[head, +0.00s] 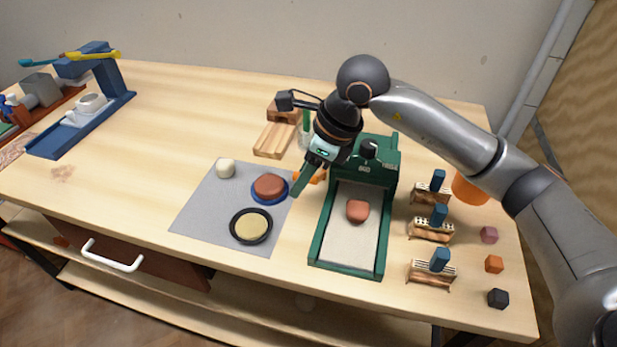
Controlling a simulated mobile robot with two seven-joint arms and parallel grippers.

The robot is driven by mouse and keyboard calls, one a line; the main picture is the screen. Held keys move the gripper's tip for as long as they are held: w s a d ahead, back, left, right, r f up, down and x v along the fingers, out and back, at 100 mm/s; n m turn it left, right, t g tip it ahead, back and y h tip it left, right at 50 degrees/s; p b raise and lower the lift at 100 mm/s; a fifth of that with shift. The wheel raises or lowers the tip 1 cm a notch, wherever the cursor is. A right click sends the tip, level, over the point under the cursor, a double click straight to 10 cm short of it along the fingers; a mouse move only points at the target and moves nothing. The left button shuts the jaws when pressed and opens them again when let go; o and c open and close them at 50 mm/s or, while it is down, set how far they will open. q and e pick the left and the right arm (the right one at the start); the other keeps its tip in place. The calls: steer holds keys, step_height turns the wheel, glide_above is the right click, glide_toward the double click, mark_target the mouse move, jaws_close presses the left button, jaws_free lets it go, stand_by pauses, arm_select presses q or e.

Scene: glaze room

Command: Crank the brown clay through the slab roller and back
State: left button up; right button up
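The green slab roller (320,238) stands on the right half of the table, with a pale bed running toward the front edge. A reddish-brown clay lump (357,211) lies on that bed, in front of the roller's raised back part. My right gripper (301,186) points down at the left side of the roller, beside a small orange part (317,177) that it partly hides. I cannot tell whether its fingers touch or hold that part. The arm and gripper cover part of the roller's upper left. My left gripper is out of view.
Left of the roller, a grey mat (208,205) holds a white ball (225,168), a brown disc (269,187) on a blue dish and a black dish (251,226). Small wooden racks (432,272) and coloured cubes (494,264) stand to the right. The table's left middle is clear.

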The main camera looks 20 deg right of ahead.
steer(key=shift+w+d+r+p, duration=0.25)
steer(key=shift+w+d+r, duration=0.25)
steer(key=shift+w, duration=0.1)
steer(key=shift+w+d+r+p, duration=0.2)
steer(key=shift+w+d+r, duration=0.15)
steer(key=shift+w+r, duration=0.2)
steer(key=shift+w, duration=0.15)
steer(key=shift+w+d+r+p, duration=0.25)
steer(key=shift+w+d, duration=0.1)
steer(key=shift+w, duration=0.15)
steer(key=shift+w+d+r+p, duration=0.1)
steer(key=shift+w+d+r, duration=0.2)
steer(key=shift+w, duration=0.2)
steer(key=shift+d, duration=0.1)
steer(key=shift+w, duration=0.1)
steer(key=shift+w+d, duration=0.8)
steer(key=shift+w, duration=0.3)
steer(key=shift+f, duration=0.1)
